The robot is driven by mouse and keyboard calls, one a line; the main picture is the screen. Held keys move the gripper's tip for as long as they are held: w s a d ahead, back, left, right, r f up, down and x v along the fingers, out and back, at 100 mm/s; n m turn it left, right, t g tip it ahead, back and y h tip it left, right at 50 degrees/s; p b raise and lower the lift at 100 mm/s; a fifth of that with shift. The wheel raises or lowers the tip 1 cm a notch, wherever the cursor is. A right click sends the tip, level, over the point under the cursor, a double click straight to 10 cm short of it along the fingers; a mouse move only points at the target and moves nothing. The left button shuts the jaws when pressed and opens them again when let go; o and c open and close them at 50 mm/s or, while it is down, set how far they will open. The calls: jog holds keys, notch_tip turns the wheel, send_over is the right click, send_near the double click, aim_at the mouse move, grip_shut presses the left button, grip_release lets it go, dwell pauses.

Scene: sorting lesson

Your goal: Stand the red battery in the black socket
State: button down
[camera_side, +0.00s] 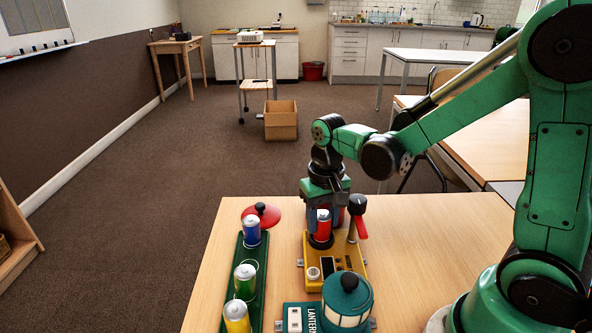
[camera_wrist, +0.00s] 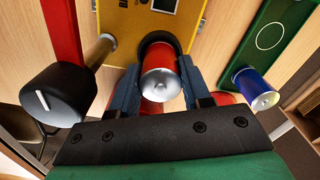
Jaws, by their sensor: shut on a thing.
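The red battery (camera_side: 323,228) stands upright between the jaws of my gripper (camera_side: 330,213). In the wrist view my gripper (camera_wrist: 162,98) is shut on the red battery (camera_wrist: 160,65), whose silver end faces the camera. The black socket (camera_side: 320,243) is on the yellow tester box (camera_side: 342,277), at the battery's lower end. In the wrist view the dark ring of the black socket (camera_wrist: 157,37) shows around the battery's far end. I cannot tell whether the battery rests on the socket's bottom.
A green tray (camera_side: 247,270) at left holds blue, green and yellow batteries. A red lid (camera_side: 265,212) lies behind it. A teal lantern (camera_side: 347,300) is in front. The table's right part is clear.

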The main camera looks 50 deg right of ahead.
jog(key=c, duration=0.7)
grip_release()
jog(key=shift+r, duration=5.45)
jog(key=shift+r, duration=0.1)
notch_tip(320, 180, up, 6)
send_over(323, 214)
jog(key=s+a+f+n+t, duration=0.1)
jog(key=f+t, duration=0.1)
jog(key=f, duration=0.1)
jog(key=s+a+f+n+t, duration=0.1)
jog(key=f+n+t, duration=0.1)
jog(key=f, duration=0.1)
jog(key=s+a+f+n+t, duration=0.1)
jog(key=f+t, duration=0.2)
jog(key=shift+s+n, duration=0.1)
jog(key=shift+n, duration=0.2)
